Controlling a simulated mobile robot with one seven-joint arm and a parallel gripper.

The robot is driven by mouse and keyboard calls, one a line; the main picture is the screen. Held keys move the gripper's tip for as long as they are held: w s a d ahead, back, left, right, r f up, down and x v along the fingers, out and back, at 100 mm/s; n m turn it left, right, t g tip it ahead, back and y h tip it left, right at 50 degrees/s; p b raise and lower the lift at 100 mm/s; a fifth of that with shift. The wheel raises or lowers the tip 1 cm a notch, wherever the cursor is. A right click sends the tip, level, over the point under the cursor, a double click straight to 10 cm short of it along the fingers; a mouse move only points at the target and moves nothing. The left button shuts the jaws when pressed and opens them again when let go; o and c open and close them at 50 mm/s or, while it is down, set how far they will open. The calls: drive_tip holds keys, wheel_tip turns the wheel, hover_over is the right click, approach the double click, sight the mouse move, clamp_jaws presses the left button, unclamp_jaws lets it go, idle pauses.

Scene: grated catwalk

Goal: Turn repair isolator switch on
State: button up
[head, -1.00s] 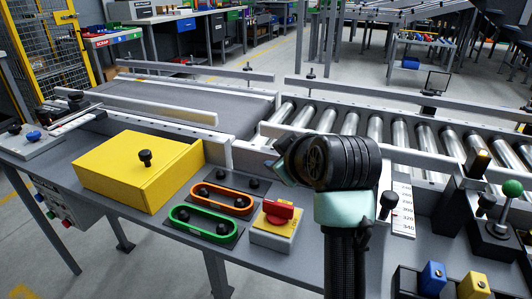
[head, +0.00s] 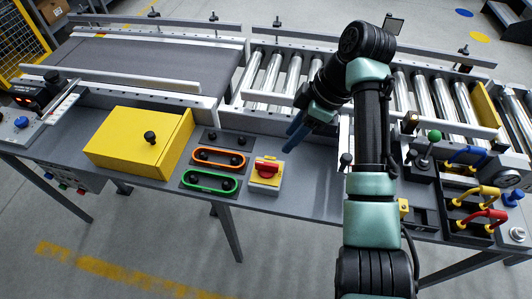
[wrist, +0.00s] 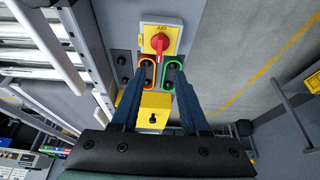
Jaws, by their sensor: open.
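The isolator switch is a red rotary handle (head: 266,170) on a yellow plate, on a light grey box (head: 264,187) on the bench. In the wrist view the red handle (wrist: 160,43) is at the top centre, just beyond the fingertips. Small lettering on its yellow plate is too small to read surely. My gripper (head: 296,136) is up and to the right of the switch in the head view, apart from it. In the wrist view my gripper (wrist: 157,78) has its two blue fingers spread with nothing between the tips.
A roller conveyor (head: 270,80) runs behind. A green-knobbed lever (head: 434,136) and coloured handles stand at right.

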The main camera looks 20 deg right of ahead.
sight(268, 164)
drive_tip(key=b+x, duration=0.1)
drive_tip(key=x, duration=1.1)
drive_tip(key=shift+f, duration=0.2)
clamp_jaws()
